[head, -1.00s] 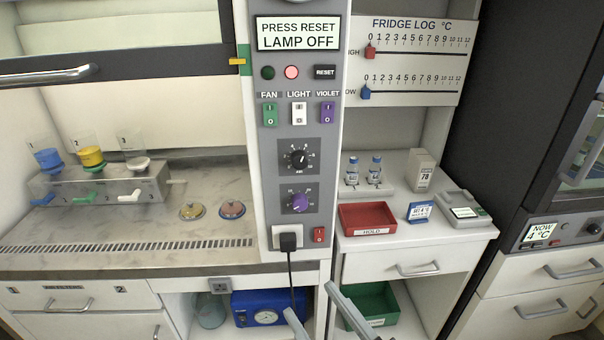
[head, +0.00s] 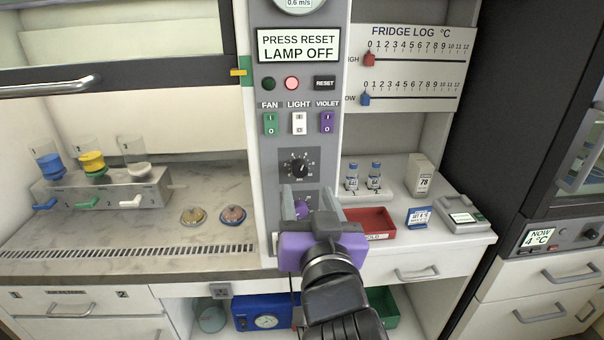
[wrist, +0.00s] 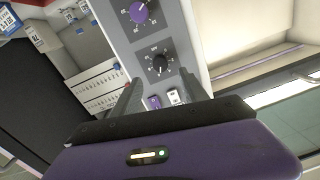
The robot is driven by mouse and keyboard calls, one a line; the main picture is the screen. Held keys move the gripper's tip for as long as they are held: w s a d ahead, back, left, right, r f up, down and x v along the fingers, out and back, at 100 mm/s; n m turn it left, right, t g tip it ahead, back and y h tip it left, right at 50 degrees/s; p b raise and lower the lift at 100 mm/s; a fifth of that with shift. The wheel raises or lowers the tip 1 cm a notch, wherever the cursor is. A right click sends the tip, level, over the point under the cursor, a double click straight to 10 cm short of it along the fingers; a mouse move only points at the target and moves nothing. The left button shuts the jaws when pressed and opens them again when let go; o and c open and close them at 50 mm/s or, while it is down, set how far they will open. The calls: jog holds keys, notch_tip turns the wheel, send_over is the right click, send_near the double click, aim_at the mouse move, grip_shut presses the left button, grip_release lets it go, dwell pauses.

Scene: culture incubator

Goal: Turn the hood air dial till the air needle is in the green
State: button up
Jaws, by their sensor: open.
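The black dial (head: 299,168) sits on the hood's control column, with a scale around it; its small label is not readable. It also shows in the wrist view (wrist: 157,65). A purple dial (head: 302,209) sits just below it, partly hidden by my gripper, and shows at the top of the wrist view (wrist: 140,12). The air gauge (head: 299,4) is cut off at the top edge; it reads 0.6 m/s, and its needle and green band are out of view. My gripper (head: 306,190) is open and empty in front of the column, its fingers pointing towards the dials.
Above the dials are fan (head: 270,123), light (head: 299,123) and violet (head: 327,122) switches, and a RESET button (head: 325,83). A red tray (head: 368,222) stands right of my gripper. The hood sash (head: 110,76) is raised at left.

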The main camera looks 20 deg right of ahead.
aim_at(301, 170)
jog(key=p+x, duration=0.1)
jog(key=x, duration=0.6)
jog(key=shift+w+d, duration=0.1)
jog(key=shift+w, duration=0.15)
jog(key=shift+c, duration=0.4)
grip_shut()
jog(key=shift+r+p, duration=0.1)
jog(key=shift+p, duration=0.3)
